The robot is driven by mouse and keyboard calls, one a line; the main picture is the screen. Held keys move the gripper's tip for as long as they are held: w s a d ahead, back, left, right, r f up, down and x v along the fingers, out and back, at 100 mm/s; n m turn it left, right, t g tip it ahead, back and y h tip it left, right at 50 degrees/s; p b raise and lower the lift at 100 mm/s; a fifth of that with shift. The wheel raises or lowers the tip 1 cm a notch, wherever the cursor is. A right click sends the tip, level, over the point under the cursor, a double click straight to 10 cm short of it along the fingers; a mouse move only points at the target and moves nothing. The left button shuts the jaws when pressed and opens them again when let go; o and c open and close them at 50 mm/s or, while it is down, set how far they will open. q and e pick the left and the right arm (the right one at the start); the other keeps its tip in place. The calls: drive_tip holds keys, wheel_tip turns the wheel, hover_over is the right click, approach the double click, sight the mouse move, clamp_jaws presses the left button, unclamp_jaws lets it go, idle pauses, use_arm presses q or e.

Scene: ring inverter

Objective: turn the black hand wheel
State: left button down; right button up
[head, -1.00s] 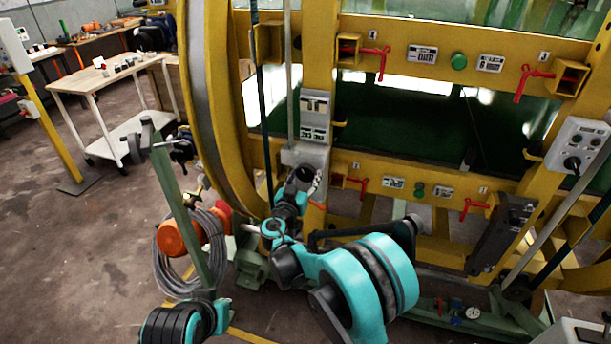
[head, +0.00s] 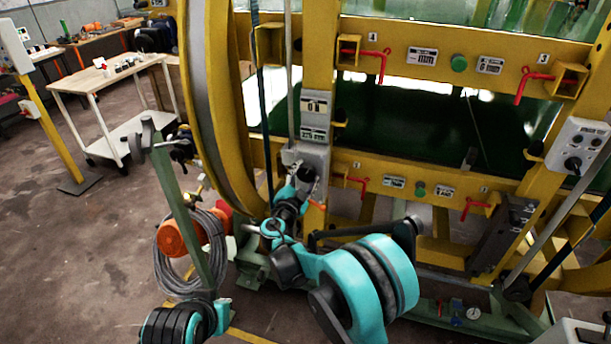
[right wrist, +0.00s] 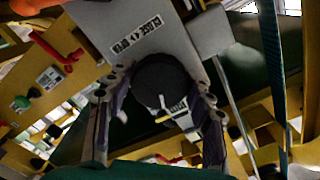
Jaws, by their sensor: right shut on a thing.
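The black hand wheel (right wrist: 155,78) shows in the right wrist view as a dark round knob on a grey housing with a printed label. My right gripper (right wrist: 160,112) has one finger on each side of the wheel and is shut on it. In the head view, my right gripper (head: 306,175) is at the grey box (head: 314,157) low on the yellow upright, below two white label plates. It hides the wheel there. My left gripper is not in view; only part of an arm shows at the lower left.
The yellow ring frame (head: 215,110) stands close to my right arm on the left. Red levers (head: 357,181) stick out from the frame to the right. A green post (head: 178,210) with a coiled grey cable (head: 180,262) stands at the left. The floor further left is open.

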drive_tip(key=shift+m, duration=0.4)
drive_tip(key=o, duration=1.2)
drive_tip(key=v, duration=1.2)
